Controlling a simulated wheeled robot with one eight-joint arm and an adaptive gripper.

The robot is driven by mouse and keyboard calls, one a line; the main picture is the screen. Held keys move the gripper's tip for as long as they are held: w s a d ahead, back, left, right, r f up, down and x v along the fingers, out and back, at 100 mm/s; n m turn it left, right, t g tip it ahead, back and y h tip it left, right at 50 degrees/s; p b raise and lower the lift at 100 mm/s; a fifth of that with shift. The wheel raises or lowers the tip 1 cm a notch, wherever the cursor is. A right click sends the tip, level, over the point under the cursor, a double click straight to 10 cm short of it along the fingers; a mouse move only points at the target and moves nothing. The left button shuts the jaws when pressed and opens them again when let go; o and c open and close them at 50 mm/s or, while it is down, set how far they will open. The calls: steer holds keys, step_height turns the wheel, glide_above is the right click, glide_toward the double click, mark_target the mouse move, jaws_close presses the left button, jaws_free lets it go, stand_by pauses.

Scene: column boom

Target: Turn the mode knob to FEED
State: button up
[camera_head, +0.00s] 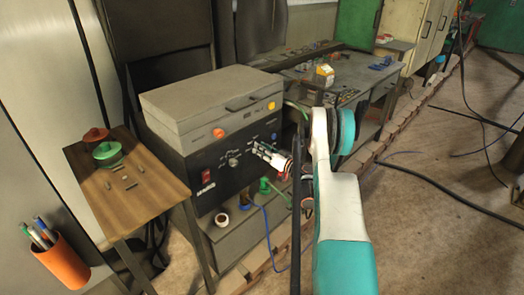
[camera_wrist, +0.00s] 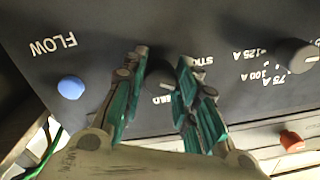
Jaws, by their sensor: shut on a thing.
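The mode knob (camera_wrist: 159,76) is a dark round knob on the black front panel (camera_wrist: 235,25), seen in the wrist view between my fingers. My gripper (camera_wrist: 163,62) is shut on it, with one green-padded finger on each side. Labels ending in "ELD" and starting "STIC" show beside the knob, partly covered by the right finger. No FEED label is readable, and the knob's pointer direction is not clear. In the head view my gripper (camera_head: 258,150) reaches the right part of the panel and hides the knob.
A blue button (camera_wrist: 71,87) by the word FLOW and an ampere knob (camera_wrist: 297,56) flank the mode knob. An orange-red knob (camera_wrist: 291,140) sits on the neighbouring unit. In the head view a red switch (camera_head: 207,176) is on the panel's left, beside a wooden side table (camera_head: 140,205).

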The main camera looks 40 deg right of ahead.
steer(key=m, duration=1.1)
steer(key=shift+m+h, duration=0.3)
steer(key=shift+h, duration=0.1)
stand_by(0.3)
steer(key=o, duration=1.1)
steer(key=shift+c, duration=0.2)
steer(key=s, duration=0.7)
steer(key=shift+s+d, duration=0.25)
steer(key=shift+f, duration=0.1)
